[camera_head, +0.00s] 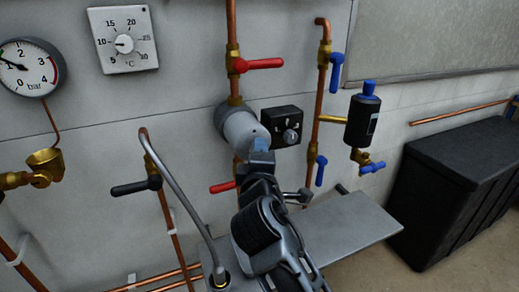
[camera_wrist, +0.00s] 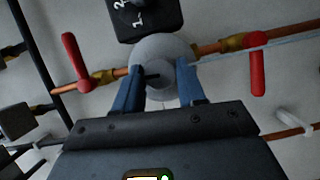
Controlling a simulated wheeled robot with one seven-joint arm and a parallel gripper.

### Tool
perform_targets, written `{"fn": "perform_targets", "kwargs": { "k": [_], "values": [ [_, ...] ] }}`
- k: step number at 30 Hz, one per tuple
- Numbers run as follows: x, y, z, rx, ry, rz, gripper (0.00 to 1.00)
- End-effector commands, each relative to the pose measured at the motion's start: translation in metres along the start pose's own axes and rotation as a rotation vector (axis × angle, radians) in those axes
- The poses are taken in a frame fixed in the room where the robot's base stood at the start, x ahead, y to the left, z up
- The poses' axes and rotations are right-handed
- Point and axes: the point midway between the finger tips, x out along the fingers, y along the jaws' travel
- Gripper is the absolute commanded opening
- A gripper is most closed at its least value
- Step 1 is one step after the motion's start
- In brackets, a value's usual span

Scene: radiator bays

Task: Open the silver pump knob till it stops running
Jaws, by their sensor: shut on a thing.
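The grey pump (camera_head: 238,127) sits on a vertical copper pipe on the wall. Its silver pump knob (camera_wrist: 158,70), round with a short black mark, faces the wrist camera. My gripper (camera_head: 261,146) reaches the front of the pump. In the wrist view its blue fingers (camera_wrist: 158,88) stand on both sides of the knob and are shut on it. In the head view the fingers hide most of the knob.
A black box (camera_head: 282,126) with a dial is right beside the pump. Red-handled valves (camera_head: 260,64) sit above and below it. A blue-handled pipe (camera_head: 321,110) stands to the right. A grey shelf (camera_head: 350,228) lies below, with a black chest (camera_head: 460,180) farther right.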

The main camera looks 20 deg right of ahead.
Motion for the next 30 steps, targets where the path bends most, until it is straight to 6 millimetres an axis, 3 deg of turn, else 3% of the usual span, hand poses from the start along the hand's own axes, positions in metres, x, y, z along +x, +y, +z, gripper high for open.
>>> {"fn": "perform_targets", "kwargs": {
  "k": [18, 30],
  "values": [
    [0.0007, 0.0045, 0.0026, 0.523, -0.005, -0.220, 0.09],
    [0.0009, 0.0032, 0.0030, 0.734, -0.004, -0.307, 0.09]
  ]
}}
